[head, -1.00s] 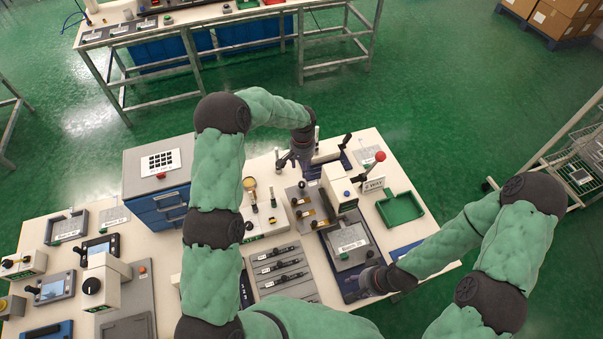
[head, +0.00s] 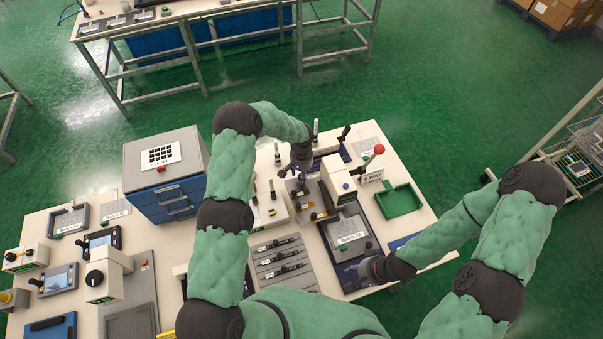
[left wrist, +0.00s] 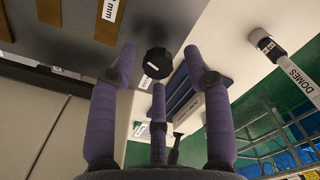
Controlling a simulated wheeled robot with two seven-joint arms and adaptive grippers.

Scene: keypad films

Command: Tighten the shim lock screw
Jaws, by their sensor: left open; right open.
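My left gripper (head: 300,172) hangs over the shim plate at the back middle of the bench, with its fingers pointing down. In the left wrist view its purple fingers (left wrist: 158,85) are spread open and empty. A black lobed knob (left wrist: 158,62), which looks like the shim lock screw, shows just beyond and between the fingertips, apart from them. In the head view the gripper hides this knob. Brass shims (head: 318,216) with white labels lie on the grey plate nearby. My right gripper (head: 372,269) is open and empty, low near the front right of the bench.
A white press-like block (head: 333,172) stands just right of the left gripper. A red-ball lever (head: 379,150) and green tray (head: 401,201) are further right. A blue drawer cabinet (head: 165,180) stands left. White posts, one labelled DOMES (left wrist: 290,68), stand close by.

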